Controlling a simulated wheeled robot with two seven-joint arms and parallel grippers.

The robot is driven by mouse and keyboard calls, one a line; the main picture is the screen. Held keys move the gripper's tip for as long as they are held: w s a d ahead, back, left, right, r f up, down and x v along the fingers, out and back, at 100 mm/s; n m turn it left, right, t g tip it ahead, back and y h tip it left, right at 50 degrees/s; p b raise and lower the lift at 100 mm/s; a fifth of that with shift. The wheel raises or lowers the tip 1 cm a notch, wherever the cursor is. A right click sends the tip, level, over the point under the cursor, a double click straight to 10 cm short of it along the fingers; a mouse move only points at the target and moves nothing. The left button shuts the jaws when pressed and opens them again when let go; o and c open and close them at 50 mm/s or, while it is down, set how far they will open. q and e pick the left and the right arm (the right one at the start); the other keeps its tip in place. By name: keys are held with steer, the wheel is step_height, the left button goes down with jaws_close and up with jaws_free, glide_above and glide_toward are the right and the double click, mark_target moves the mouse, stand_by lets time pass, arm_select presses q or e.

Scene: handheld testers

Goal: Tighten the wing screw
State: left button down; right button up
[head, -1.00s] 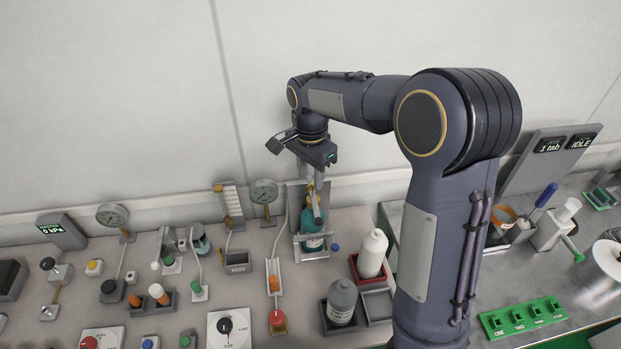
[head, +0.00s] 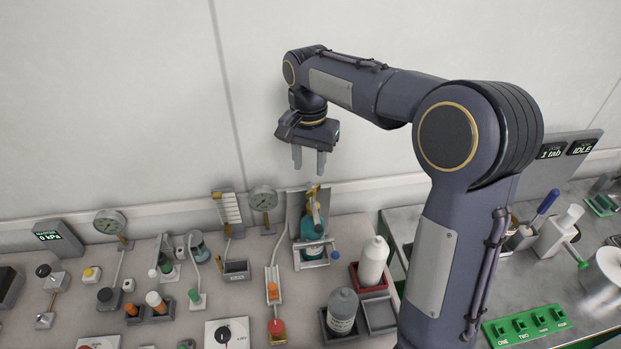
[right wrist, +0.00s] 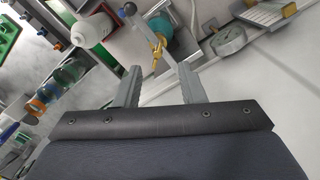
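A brass-coloured screw (head: 313,190) sits at the top of a metal clamp stand (head: 295,215) near the wall. I take it for the wing screw; it is too small to tell how tight it is. A teal bottle (head: 312,243) stands in the clamp under it. My right gripper (head: 309,166) is above the stand, open and empty, fingers pointing down. In the right wrist view the brass screw (right wrist: 158,48) shows beyond and between the open fingers, apart from them. My left gripper is not in view.
A white bottle (head: 373,262) in a red tray and a grey bottle (head: 342,312) stand right of and in front of the stand. A gauge (head: 263,198) is close on its left. Several small testers fill the bench at left.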

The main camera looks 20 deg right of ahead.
mark_target(310, 191)
steer(key=n, duration=0.4)
steer(key=n+b, duration=0.1)
steer(key=n, duration=0.2)
steer(key=shift+f, duration=0.4)
steer(key=n+b, duration=0.1)
steer(key=n, duration=0.9)
steer(key=n+b, duration=0.1)
steer(key=n, duration=0.5)
steer(key=shift+r+n, duration=0.1)
steer(key=shift+n, duration=0.3)
steer(key=n, duration=0.4)
steer(key=n+b, duration=0.1)
steer(key=n, duration=0.2)
steer(key=shift+d+r, duration=0.2)
steer(key=shift+r, duration=0.1)
steer(key=shift+f+n, duration=0.15)
steer(key=shift+n, duration=0.15)
step_height(310, 191, down, 7)
steer(key=shift+f, duration=0.2)
jaws_close()
